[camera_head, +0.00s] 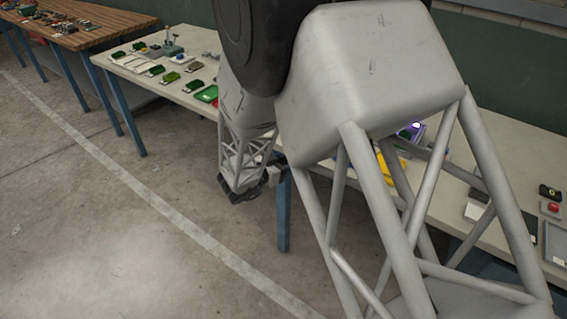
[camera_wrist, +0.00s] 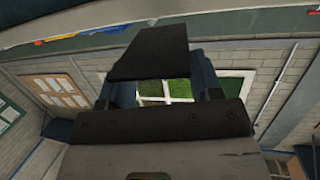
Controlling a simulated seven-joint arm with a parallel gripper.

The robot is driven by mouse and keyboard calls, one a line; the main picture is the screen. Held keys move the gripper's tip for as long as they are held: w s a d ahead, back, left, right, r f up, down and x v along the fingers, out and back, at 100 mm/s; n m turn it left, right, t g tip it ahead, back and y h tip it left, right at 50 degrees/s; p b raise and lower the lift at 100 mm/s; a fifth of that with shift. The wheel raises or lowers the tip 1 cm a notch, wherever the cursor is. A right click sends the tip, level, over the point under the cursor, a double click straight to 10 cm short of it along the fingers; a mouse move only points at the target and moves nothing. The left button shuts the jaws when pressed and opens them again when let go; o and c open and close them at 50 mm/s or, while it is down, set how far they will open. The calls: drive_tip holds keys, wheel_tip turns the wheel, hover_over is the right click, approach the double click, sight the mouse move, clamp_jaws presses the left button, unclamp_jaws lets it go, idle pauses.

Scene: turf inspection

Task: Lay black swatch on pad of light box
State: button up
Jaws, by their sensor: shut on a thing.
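My gripper (camera_head: 245,190) hangs in front of the long pale table's front edge, over the floor. In the wrist view my gripper (camera_wrist: 160,82) is shut on a flat dark piece, which looks like the black swatch (camera_wrist: 150,52). The swatch spans the gap between the fingers. In the head view the swatch cannot be told apart from the dark gripper tip. A thing with a bright violet-white glow, likely the light box (camera_head: 413,127), stands on the table behind my arm. My arm hides most of it, and I cannot make out its pad.
The pale table (camera_head: 493,150) runs along the wall. Several green swatches (camera_head: 170,77) lie on its left part. A yellow item (camera_head: 392,166) lies near the glow. A red button (camera_head: 553,207) is at the far right. A wooden table (camera_head: 90,37) stands at left. The floor in front is clear.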

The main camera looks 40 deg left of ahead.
idle(0.4)
